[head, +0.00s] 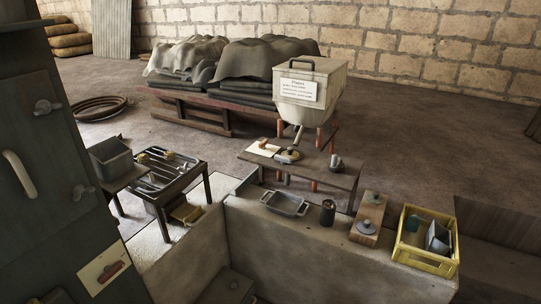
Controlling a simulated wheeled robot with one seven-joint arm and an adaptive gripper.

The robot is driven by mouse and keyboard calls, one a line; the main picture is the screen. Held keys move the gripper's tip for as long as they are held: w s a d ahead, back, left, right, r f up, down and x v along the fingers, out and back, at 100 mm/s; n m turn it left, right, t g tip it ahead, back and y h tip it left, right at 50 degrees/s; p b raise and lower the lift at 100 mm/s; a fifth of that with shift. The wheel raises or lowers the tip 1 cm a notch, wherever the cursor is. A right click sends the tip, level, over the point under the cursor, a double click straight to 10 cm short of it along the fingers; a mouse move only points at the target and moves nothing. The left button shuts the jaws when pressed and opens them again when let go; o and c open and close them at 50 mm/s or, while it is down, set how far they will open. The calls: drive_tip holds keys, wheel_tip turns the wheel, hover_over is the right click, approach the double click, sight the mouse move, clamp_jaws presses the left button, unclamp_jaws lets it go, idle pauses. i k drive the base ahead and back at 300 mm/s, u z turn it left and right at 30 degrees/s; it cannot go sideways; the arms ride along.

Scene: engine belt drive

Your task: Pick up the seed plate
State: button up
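My gripper is not in view. No single thing can be told for sure as the seed plate. Two small round, disc-like pieces, a nearer one (366,227) and a farther one (374,198), sit on a brown wooden board (369,212) on the low wall. Another dark round piece with a yellowish top (289,155) lies on the low bench (330,175) under the spout of a cream hopper (330,84). The hopper bears a paper label whose small text is unreadable.
A grey tray (286,203), a dark cylinder (328,213) and a yellow crate (405,246) stand on the low wall (300,245). A slotted metal table (182,183) stands left of it. A tall dark cabinet (45,170) blocks the left. Open floor lies behind.

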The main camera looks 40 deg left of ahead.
sight(290, 153)
drive_tip(key=u, duration=1.15)
